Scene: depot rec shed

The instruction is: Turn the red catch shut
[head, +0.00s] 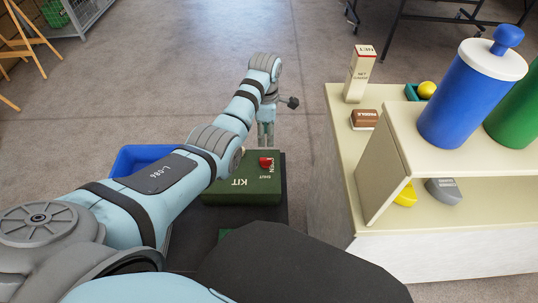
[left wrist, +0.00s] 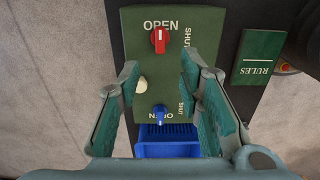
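The red catch (left wrist: 158,41) sits on the green KIT box (left wrist: 205,32) and shows beyond my fingertips in the left wrist view. Its handle lies in line with the word OPEN; SHUT is printed to its right. In the head view the red catch (head: 265,162) is at the box's far right, just below my left gripper (head: 266,142). My left gripper (left wrist: 160,68) is open and empty, its fingers spread on either side of the box middle, apart from the catch. A blue catch (left wrist: 159,112) and a cream knob (left wrist: 141,86) show between the fingers. My right gripper is not in view.
A blue crate (head: 135,158) stands left of the box. A green RULES booklet (left wrist: 256,57) lies beside the box. A cream shelf unit (head: 375,165) at right holds a blue canister (head: 465,105), a NET carton (head: 358,75) and a brown PUZZLE box (head: 364,120).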

